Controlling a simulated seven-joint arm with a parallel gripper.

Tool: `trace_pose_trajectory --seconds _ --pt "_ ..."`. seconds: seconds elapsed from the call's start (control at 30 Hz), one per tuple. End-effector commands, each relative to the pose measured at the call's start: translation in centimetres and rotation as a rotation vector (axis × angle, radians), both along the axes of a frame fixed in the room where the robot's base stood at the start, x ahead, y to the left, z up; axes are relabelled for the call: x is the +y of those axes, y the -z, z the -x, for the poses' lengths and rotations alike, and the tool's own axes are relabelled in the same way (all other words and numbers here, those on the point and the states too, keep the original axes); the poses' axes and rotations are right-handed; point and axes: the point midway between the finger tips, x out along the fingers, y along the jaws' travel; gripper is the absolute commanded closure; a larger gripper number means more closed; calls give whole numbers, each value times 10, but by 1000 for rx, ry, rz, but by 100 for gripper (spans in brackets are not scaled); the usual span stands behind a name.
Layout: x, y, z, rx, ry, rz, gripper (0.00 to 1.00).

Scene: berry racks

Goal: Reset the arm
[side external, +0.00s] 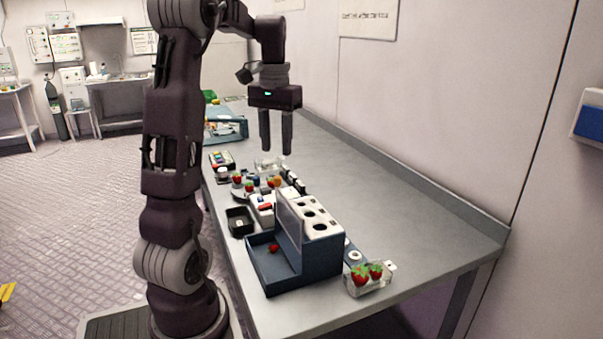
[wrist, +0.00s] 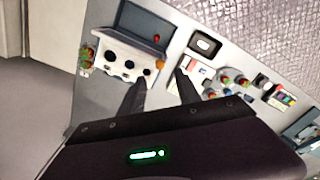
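My gripper (side external: 276,150) hangs from my raised arm above the back part of the bench, fingers pointing down. Its two fingers are apart with nothing between them. In the wrist view the gripper (wrist: 162,80) is also open and empty, with the bench well below the fingertips. My arm stands bent at the bench's left side, clear of the objects.
The grey bench (side external: 420,235) holds a blue box with a white rack (side external: 318,222), a strawberry (side external: 273,248) in the box, a clear tray of strawberries (side external: 368,285) and a black bin (side external: 240,222). More berries lie behind. The bench's right side is bare.

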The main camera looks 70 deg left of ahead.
Motion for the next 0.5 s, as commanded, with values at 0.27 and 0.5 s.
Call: trace_pose_trajectory --seconds 0.27,0.5 --pt "-98 -22 -10 -109 173 -64 60" --pt "-265 -7 61 -374 546 -153 60"
